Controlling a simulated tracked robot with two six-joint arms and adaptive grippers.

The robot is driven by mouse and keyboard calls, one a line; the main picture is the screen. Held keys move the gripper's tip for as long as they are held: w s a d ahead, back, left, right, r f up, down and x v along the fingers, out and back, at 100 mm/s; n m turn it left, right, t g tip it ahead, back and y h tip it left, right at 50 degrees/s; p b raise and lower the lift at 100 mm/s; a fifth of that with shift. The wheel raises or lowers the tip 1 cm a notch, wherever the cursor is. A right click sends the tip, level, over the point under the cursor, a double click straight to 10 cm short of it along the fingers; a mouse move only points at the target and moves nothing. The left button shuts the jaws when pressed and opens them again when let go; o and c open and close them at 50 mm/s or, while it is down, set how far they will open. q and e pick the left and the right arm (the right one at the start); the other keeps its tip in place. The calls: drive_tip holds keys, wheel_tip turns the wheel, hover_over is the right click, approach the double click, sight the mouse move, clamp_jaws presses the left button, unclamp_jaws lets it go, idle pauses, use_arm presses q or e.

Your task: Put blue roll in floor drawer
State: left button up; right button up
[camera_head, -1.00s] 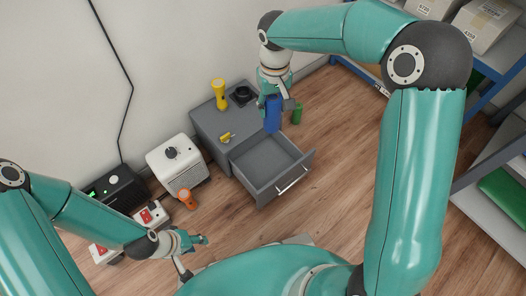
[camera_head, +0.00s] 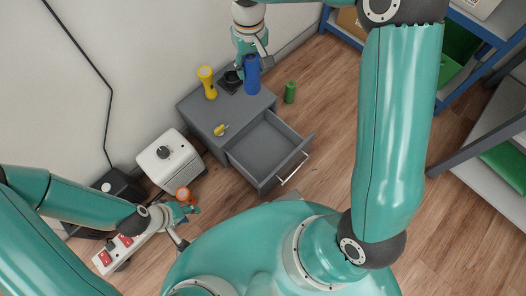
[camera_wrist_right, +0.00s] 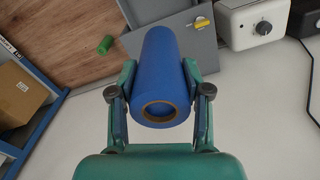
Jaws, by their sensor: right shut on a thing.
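The blue roll (camera_head: 252,76) is held upright by my right gripper (camera_head: 250,58), over or beside the back right part of the grey cabinet's top (camera_head: 228,108). In the right wrist view the blue roll (camera_wrist_right: 158,70) sits between both fingers of my right gripper (camera_wrist_right: 158,88), its hollow end facing the camera. The floor drawer (camera_head: 265,155) is pulled out of the cabinet and looks empty; its handle (camera_head: 293,169) faces front right. I cannot tell whether the roll touches the cabinet top. My left gripper (camera_head: 186,222) has its fingers apart, low at the left, near an orange item.
A yellow torch (camera_head: 208,84), a black item (camera_head: 232,80) and a small yellow item (camera_head: 220,130) are on the cabinet. A white box (camera_head: 171,160) is left of the cabinet. Floor right of the drawer is clear.

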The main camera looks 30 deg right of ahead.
drive_tip(key=shift+d+f+n, duration=0.3)
drive_tip(key=shift+f+n, duration=0.25)
drive_tip(key=shift+n, duration=0.05)
drive_tip(key=shift+s+d+f+m+b, duration=0.1)
drive_tip(key=shift+s+f+m+b, duration=1.15)
drive_tip(key=shift+f+m, duration=5.15)
drive_tip(key=shift+s+d+f+m+b, duration=0.1)
drive_tip(key=shift+s+f+m+b, duration=1.15)
drive_tip(key=shift+f+m, duration=5.2)
drive_tip(key=shift+s+f+m+b, duration=0.55)
drive_tip(key=shift+s+f+m, duration=2.35)
drive_tip(key=shift+f, duration=6.05)
drive_tip(key=shift+w+f+m, duration=0.1)
drive_tip(key=shift+w+m, duration=0.8)
drive_tip(key=shift+m, duration=0.05)
